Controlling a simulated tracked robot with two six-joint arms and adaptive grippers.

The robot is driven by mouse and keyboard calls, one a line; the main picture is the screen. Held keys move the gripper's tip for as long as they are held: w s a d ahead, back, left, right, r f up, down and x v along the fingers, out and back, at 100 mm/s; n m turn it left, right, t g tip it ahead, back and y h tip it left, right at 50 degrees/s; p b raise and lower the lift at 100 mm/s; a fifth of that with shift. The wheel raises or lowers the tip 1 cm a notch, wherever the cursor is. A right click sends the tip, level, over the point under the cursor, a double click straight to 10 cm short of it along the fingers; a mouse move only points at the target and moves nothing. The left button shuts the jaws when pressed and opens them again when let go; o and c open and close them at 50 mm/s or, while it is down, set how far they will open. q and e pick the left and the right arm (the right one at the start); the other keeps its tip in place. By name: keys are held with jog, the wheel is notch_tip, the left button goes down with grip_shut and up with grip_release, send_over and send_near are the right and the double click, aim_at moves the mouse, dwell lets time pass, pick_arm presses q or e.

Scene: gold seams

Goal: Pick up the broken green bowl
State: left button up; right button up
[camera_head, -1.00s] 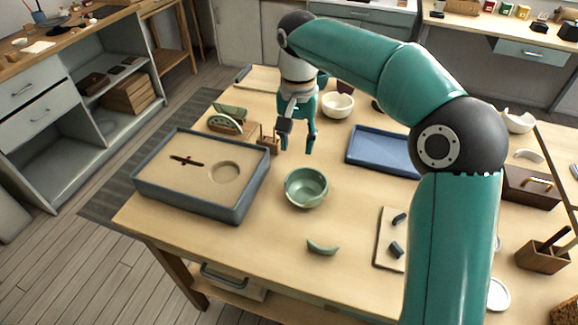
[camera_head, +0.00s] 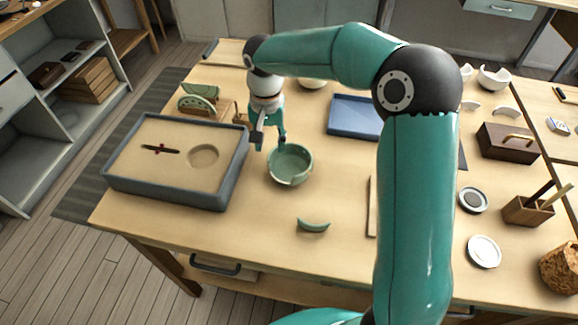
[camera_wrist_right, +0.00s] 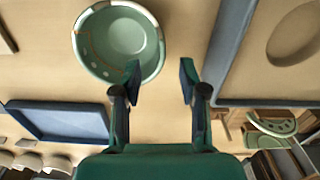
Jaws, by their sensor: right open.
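The broken green bowl (camera_head: 290,165) stands upright on the table, with a gap in its rim. It also shows in the right wrist view (camera_wrist_right: 122,40), with gold-coloured lines on its inside. A curved green shard (camera_head: 313,225) lies apart from it, nearer the table's front edge. My right gripper (camera_head: 271,142) is open and empty at the bowl's far left side. In the right wrist view its fingers (camera_wrist_right: 160,74) are spread, and the left fingertip overlaps the bowl's rim. I cannot tell whether it touches. My left gripper is not in view.
A grey-rimmed sand tray (camera_head: 120,182) with a round hollow stands left of the bowl. A blue tray (camera_head: 355,117) lies behind to the right. A green piece in a wooden rack (camera_head: 198,103) stands behind the sand tray. Table around the shard is clear.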

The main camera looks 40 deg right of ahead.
aim_at(269, 156)
jog(key=shift+a+f, duration=0.15)
jog(key=shift+f, duration=2.45)
jog(key=shift+c, duration=0.3)
grip_shut()
